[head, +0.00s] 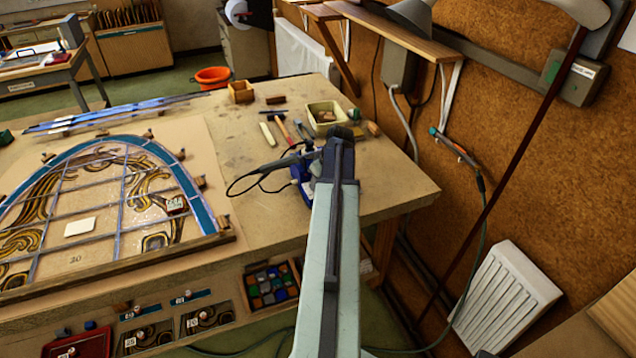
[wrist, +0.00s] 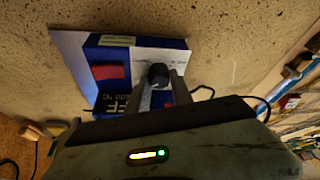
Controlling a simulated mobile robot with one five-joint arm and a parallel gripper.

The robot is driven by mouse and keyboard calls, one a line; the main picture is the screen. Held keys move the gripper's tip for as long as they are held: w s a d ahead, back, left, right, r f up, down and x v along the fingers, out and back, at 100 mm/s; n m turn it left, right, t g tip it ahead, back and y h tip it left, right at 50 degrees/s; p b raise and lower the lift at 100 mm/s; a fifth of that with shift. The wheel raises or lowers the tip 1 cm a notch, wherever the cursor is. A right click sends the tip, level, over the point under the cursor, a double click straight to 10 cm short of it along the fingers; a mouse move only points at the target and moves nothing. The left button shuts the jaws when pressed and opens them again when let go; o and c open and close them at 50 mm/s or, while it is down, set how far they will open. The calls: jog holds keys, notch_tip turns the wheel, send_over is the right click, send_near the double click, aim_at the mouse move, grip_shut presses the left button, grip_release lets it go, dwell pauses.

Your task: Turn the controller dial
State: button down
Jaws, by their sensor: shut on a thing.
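The controller is a blue and white box (wrist: 130,55) on the worktop, in the upper middle of the wrist view. It has a red switch (wrist: 112,72) and a small dark display with pale characters, partly hidden by my gripper. Its black round dial (wrist: 158,74) sits between the fingertips of my gripper (wrist: 160,80), which is shut on it. In the head view, the blue controller (head: 304,190) shows beside my arm, near the table's right end. My arm hides part of it, and the dial cannot be made out there.
A leaded panel (head: 95,200) in an arched frame lies on the table to the left. Hand tools, a cream tray (head: 327,116) and a wooden box (head: 241,92) stand behind the controller. A black cable (head: 240,183) loops left of it. The corkboard wall (head: 540,170) is at right.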

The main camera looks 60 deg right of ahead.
jog(key=c, duration=1.1)
grip_release()
jog(key=shift+w, duration=0.1)
jog(key=p+v, duration=0.7)
jog(key=shift+r, duration=0.4)
